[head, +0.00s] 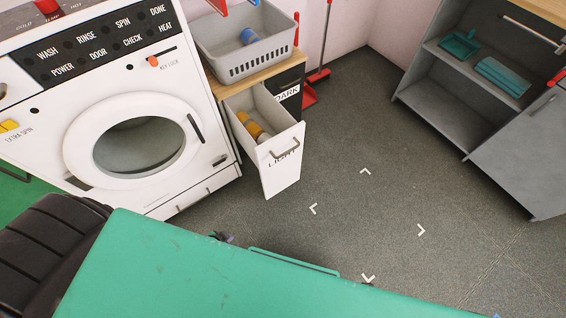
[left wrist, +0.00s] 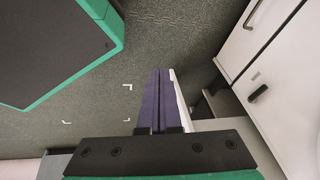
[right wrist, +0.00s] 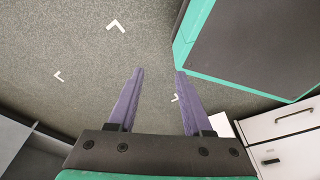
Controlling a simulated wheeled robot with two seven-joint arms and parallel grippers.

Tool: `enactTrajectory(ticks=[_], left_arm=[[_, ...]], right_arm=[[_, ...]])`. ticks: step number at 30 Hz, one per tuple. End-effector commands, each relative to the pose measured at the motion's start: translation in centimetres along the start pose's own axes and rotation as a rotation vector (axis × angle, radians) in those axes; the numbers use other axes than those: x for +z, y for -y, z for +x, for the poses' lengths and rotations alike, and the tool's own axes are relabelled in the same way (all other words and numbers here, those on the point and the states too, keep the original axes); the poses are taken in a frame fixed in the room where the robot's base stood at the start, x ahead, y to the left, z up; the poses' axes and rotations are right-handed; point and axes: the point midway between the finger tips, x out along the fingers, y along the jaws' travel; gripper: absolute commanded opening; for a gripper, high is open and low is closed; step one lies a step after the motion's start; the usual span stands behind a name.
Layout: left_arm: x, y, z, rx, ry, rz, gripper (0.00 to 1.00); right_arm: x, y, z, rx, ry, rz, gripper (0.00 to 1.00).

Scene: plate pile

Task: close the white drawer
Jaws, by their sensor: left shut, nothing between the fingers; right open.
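The white drawer (head: 284,170), marked LIGHT, stands pulled out of the cabinet beside the washing machine. It has a grey handle on its front, and a bottle with an orange-yellow body (head: 250,125) lies inside. My left gripper (head: 222,237) shows only as a small dark tip past the green edge, in front of and below the drawer, apart from it in this view. In the left wrist view its fingers (left wrist: 158,72) are shut and empty, with a white strip, likely the drawer front, beside them. My right gripper (right wrist: 158,72) is open and empty over the floor; the head view does not show it.
The washing machine (head: 55,130) stands left of the drawer. A grey basket (head: 262,62) sits on the cabinet top above a DARK drawer (head: 289,90). A red dustpan (head: 308,95) stands behind. A grey cabinet (head: 445,110) is at the right. The floor (head: 350,215) between is clear.

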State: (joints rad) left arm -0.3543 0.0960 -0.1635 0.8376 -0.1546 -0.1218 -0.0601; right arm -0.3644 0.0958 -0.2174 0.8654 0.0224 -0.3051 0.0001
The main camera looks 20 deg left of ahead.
Motion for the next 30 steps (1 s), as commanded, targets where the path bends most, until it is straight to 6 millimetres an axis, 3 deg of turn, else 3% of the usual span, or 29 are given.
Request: enactTrajectory(ticks=[1, 6, 13, 17, 21, 25, 30], left_arm=[[-1.1, 0.6, 1.8, -0.02, -0.05, 0.037, 0.0], [-6.9, 2.8, 3.5, -0.1, -0.238, 0.191, 0.0], [-16.2, 5.3, 3.4, -0.288, -0.551, 0.5, 0.0], [-22.2, 5.6, 0.5, -0.491, -0.786, 0.791, 0.0], [-26.3, 3.5, -5.1, -0.723, -0.977, 1.111, 0.0], [-27.7, 1.9, -8.9, -0.837, -1.047, 1.267, 0.0], [-29.3, 1.7, -9.8, -0.856, -1.056, 1.29, 0.0]], right_arm=[[-0.9, 0.3, 1.9, -0.006, -0.024, -0.001, 0.5], [-4.5, 1.5, 4.0, -0.03, -0.098, 0.0, 0.5], [-10.2, 3.9, 6.8, -0.085, -0.233, -0.002, 0.5], [-14.3, 6.4, 7.5, -0.149, -0.351, -0.004, 0.5], [-17.6, 8.7, 5.2, -0.222, -0.466, -0.008, 0.5], [-19.0, 9.7, 2.6, -0.258, -0.52, -0.009, 0.5], [-19.3, 9.8, 1.5, -0.265, -0.533, -0.009, 0.5]])
